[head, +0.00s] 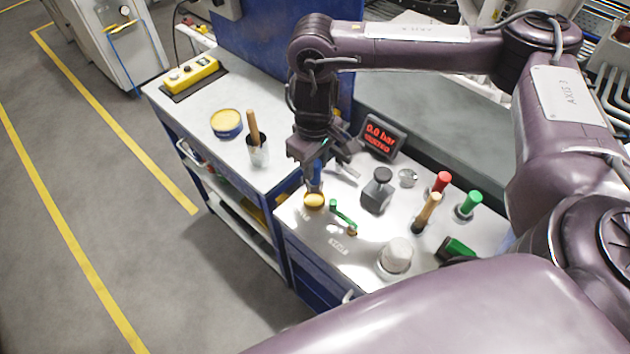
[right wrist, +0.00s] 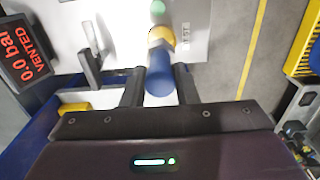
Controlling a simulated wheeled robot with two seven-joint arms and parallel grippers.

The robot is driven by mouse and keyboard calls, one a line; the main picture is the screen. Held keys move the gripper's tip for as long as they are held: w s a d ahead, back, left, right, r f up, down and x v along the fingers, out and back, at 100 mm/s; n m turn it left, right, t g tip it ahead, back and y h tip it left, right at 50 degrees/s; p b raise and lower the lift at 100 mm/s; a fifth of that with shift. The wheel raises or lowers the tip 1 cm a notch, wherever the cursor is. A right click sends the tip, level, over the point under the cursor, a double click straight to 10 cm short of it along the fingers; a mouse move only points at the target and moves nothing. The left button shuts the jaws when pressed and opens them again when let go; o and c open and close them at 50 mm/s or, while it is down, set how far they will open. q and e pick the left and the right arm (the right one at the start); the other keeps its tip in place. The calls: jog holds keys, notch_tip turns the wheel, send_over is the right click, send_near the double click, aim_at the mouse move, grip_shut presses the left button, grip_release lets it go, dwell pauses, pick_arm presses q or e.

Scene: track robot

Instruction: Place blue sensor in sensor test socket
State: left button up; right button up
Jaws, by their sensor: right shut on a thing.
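My right gripper (head: 316,166) points down over the near bench and is shut on the blue sensor (head: 314,181). In the right wrist view the blue sensor (right wrist: 160,76) sits between the two fingers (right wrist: 159,88). The sensor's far end is at the yellow ring of the test socket (right wrist: 160,37), beside a label reading TEST. The yellow socket (head: 314,201) also shows directly below the sensor in the head view. I cannot tell whether the sensor is seated in it or just above it. My left gripper is not in view.
A green handle (head: 343,214) lies close right of the socket. A display (head: 381,136) reads 0.0 bar VENTED.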

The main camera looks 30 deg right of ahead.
aim_at(314, 181)
jog(key=shift+a+f, duration=0.15)
jog(key=shift+f, duration=0.7)
jog(key=shift+w+f, duration=0.1)
jog(key=shift+f, duration=0.5)
notch_tip(314, 181, down, 2)
jog(key=shift+f+b, duration=0.1)
jog(key=shift+b, duration=0.5)
jog(key=shift+f, duration=0.4)
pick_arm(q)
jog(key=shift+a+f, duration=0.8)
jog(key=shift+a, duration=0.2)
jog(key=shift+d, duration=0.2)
pick_arm(e)
jog(key=shift+f, duration=0.15)
jog(key=o, duration=1.1)
jog(key=shift+f, duration=0.1)
jog(key=shift+c, duration=0.2)
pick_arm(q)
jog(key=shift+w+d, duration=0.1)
